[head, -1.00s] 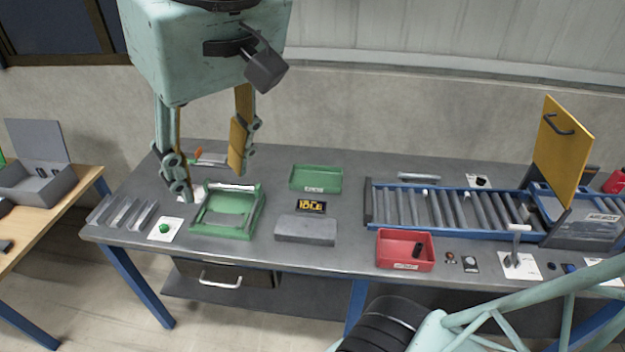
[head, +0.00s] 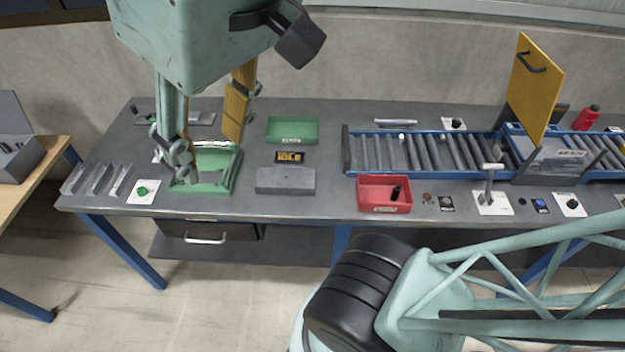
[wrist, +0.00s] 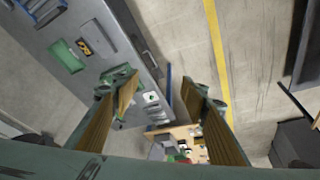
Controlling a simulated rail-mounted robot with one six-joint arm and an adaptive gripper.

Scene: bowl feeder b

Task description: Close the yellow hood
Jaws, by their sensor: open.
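The yellow hood (head: 533,88) stands raised, nearly upright, over the roller conveyor at the right of the bench in the head view. A dark handle (head: 531,63) is on its face near the top. My gripper (head: 208,145) is in the upper left of the head view, far to the left of the hood, with its fingers apart and nothing between them. In the wrist view my gripper (wrist: 165,95) also shows its two fingers spread, with floor and bench beyond. The hood is not visible in the wrist view.
The roller conveyor (head: 425,152) runs along the right half of the bench. A green tray (head: 292,118) and a grey block (head: 286,181) lie mid-bench.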

